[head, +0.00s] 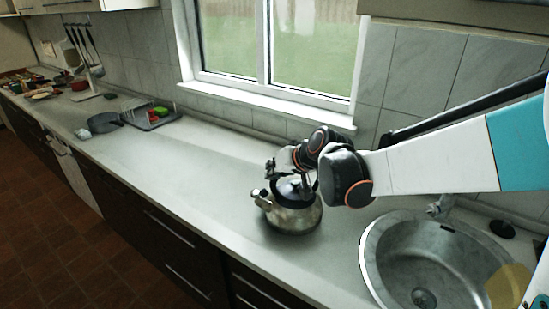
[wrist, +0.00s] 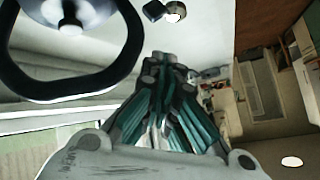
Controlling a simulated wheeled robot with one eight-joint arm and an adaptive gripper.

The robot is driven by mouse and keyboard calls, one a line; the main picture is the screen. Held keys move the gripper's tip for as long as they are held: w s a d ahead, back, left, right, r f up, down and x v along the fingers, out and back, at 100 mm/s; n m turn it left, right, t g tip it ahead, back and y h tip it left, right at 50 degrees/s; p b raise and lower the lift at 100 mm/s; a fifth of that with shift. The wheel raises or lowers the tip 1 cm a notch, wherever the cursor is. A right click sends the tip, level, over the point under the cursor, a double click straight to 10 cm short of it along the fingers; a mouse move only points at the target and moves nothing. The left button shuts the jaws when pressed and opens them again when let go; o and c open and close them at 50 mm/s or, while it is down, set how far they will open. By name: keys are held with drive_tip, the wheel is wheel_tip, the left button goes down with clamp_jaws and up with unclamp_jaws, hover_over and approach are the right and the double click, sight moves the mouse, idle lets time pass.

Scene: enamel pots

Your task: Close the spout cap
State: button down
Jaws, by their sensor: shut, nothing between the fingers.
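A metal kettle (head: 293,218) with a black lid and black handle stands on the counter. Its spout (head: 263,201) points left, with a small dark cap at the end. In the wrist view the black spout cap (wrist: 153,10) shows beside the shiny spout end (wrist: 175,12); it looks lifted off the mouth, but this is small. The black handle (wrist: 70,97) loops at upper left. My gripper (head: 271,170) is above the kettle, near the handle and spout. In the wrist view the fingers (wrist: 166,62) are together and empty, apart from the cap. My gripper partly hides the handle in the head view.
A round sink (head: 395,265) with a tap (head: 438,207) lies right of the kettle. The window (head: 270,45) and tiled wall are behind. A pan (head: 104,122) and a tray (head: 165,121) stand farther left. The counter (head: 195,175) between them and the kettle is clear.

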sight(256, 193)
drive_tip(key=f, duration=0.1)
drive_tip(key=w+a+f+b, duration=0.1)
drive_tip(key=a+f, duration=0.1)
drive_tip(key=f, duration=0.1)
drive_tip(key=shift+w+b, duration=0.3)
drive_tip(key=shift+b, duration=0.05)
drive_tip(key=shift+s+a+f+b, duration=0.1)
drive_tip(key=shift+a+f+b, duration=0.05)
drive_tip(key=shift+f, duration=0.25)
drive_tip(key=shift+s+a+f+b, duration=0.1)
drive_tip(key=shift+f+b, duration=0.05)
drive_tip(key=shift+f, duration=0.2)
drive_tip(key=shift+s+a+n+h+p, duration=0.1)
drive_tip(key=shift+a+n+h+p, duration=0.3)
drive_tip(key=shift+a+h, duration=0.3)
